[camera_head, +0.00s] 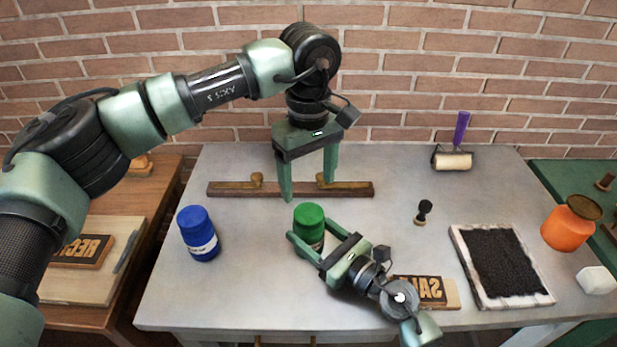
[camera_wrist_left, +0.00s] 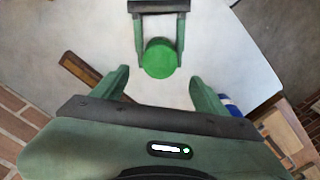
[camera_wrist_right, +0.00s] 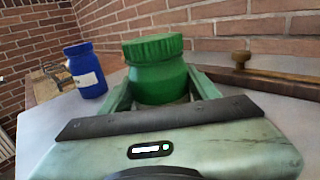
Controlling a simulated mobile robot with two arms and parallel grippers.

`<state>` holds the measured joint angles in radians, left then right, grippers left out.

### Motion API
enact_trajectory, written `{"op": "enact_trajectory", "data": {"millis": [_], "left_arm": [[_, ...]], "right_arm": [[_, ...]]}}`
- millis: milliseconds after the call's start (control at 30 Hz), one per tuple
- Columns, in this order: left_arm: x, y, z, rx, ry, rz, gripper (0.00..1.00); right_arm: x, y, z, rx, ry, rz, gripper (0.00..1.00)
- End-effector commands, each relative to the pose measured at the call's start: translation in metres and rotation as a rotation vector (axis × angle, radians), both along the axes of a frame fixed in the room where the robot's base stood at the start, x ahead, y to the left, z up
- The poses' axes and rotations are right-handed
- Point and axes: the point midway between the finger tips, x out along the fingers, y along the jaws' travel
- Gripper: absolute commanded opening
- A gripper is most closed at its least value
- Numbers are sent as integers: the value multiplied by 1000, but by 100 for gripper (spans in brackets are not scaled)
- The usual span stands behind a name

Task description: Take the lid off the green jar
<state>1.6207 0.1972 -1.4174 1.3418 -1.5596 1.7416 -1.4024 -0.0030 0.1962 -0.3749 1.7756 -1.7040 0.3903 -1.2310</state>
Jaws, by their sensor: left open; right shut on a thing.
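The green jar (camera_head: 309,238) stands upright on the grey table, with its green lid (camera_head: 309,213) on top. In the right wrist view the jar body (camera_wrist_right: 157,83) sits between my right fingers, below the ribbed lid (camera_wrist_right: 153,47). My right gripper (camera_head: 304,247) is shut on the jar body from the front right. My left gripper (camera_head: 309,194) is open and empty, pointing down above and behind the jar. In the left wrist view the lid (camera_wrist_left: 160,58) lies ahead of the open left fingers (camera_wrist_left: 160,88), apart from them.
A blue jar (camera_head: 198,234) stands to the left. A wooden bar with knobs (camera_head: 222,189) lies behind. A roller (camera_head: 452,160), a small stamp (camera_head: 423,212), a black ink tray (camera_head: 462,241), a letter block (camera_head: 420,290) and an orange jar (camera_head: 570,226) are to the right.

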Motion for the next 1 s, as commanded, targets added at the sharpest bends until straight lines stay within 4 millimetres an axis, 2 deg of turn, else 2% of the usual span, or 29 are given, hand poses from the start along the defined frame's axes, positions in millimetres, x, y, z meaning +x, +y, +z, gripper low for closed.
{"op": "enact_trajectory", "data": {"millis": [100, 300, 500, 733, 1000], "left_arm": [[0, 0, 0, 0, 0, -252, 73], [0, 0, 0, 0, 0, -647, 73], [0, 0, 0, -1, 1, -899, 73], [0, 0, -9, -2, 3, -985, 73], [-1, 0, -49, -2, 4, -984, 73]], "right_arm": [[0, -1, 0, -1, 1, -1, 0], [0, -1, -1, -1, 1, -1, 0], [0, -1, -1, -1, 1, -2, 0], [0, -1, -1, -1, 1, -2, 0], [0, -1, -1, -1, 1, -2, 0]]}}
